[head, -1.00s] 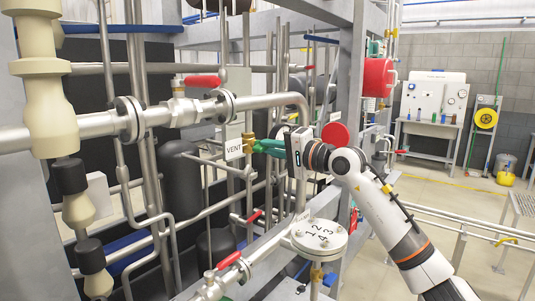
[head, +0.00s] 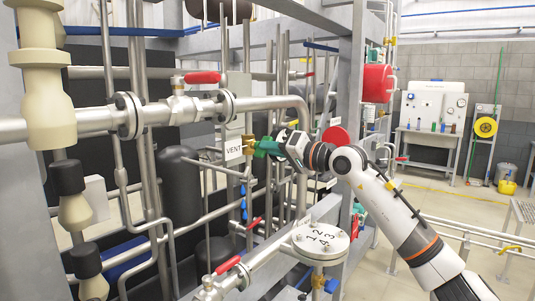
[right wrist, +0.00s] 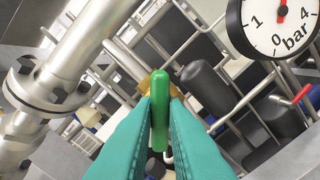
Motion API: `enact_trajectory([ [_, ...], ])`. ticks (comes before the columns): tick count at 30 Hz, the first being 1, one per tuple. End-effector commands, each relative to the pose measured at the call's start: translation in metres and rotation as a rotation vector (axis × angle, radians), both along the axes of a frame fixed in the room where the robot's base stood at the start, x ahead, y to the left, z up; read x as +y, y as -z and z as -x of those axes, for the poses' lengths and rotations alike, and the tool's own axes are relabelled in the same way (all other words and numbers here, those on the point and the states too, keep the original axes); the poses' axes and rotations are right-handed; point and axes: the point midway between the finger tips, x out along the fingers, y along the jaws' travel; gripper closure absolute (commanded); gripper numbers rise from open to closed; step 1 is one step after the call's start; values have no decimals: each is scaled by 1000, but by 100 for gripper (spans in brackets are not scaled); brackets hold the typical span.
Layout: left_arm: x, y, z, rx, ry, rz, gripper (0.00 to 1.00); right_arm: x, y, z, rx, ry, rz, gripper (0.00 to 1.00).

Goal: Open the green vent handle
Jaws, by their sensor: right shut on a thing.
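The green vent handle (right wrist: 160,88) stands upright in the right wrist view, between the two teal fingers of my right gripper (right wrist: 160,120). The fingers are shut on it from both sides. A brass fitting (right wrist: 143,82) shows behind it. In the head view my right gripper (head: 262,148) is at the brass vent valve (head: 248,147), just right of the white VENT label (head: 233,149). Its fingers largely hide the handle there. A narrow blue shape (head: 244,203) shows below the valve. My left gripper is not in view.
A large steel pipe (head: 265,103) with a red handle (head: 202,77) passes above. A numbered flange (head: 320,240) and another red handle (head: 228,265) lie below. A pressure gauge (right wrist: 280,22) is close by in the wrist view. Open floor lies to the right.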

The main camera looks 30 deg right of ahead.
Motion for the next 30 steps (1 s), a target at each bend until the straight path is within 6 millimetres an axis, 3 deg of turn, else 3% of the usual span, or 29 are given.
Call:
enact_trajectory([
  [10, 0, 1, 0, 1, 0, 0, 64, 0, 2, 0, -9, 0, 34, 100],
  [20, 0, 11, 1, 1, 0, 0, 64, 0, 2, 0, -146, 0, 362, 100],
  [28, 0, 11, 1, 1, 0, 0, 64, 0, 2, 0, -158, -1, 392, 100],
  [29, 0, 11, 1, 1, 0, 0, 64, 0, 2, 0, -157, -1, 392, 87],
  [30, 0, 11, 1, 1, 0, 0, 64, 0, 2, 0, -157, -1, 392, 80],
])
